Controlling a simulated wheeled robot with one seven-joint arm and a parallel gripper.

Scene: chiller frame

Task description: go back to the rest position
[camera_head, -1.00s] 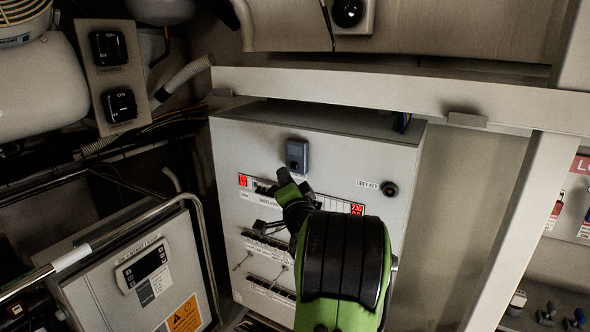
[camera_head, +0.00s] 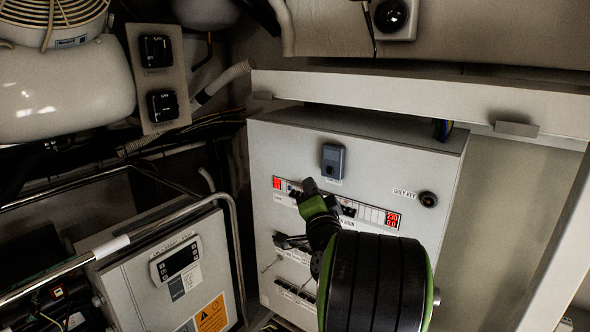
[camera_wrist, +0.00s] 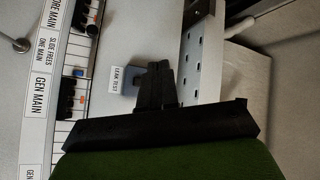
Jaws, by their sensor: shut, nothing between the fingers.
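My gripper (camera_head: 309,186) is in front of the upper part of the grey control cabinet (camera_head: 380,160), over the top breaker row and just below and left of the small blue-grey box. In the wrist view, my black fingers (camera_wrist: 160,72) are together with nothing between them. They overlap the box labelled "LEAK TEST" (camera_wrist: 128,82); I cannot tell whether they touch it. The box also shows in the head view (camera_head: 333,160). My arm hides part of the lower cabinet front.
Breaker switches (camera_wrist: 66,97) run beside the fingers. A grey-key switch (camera_head: 428,199) sits at the cabinet's right. A metal beam (camera_head: 400,98) crosses above it. At left are a tubular rail (camera_head: 160,215), a controller box (camera_head: 160,285), a switch plate (camera_head: 158,80) and a white tank (camera_head: 65,90).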

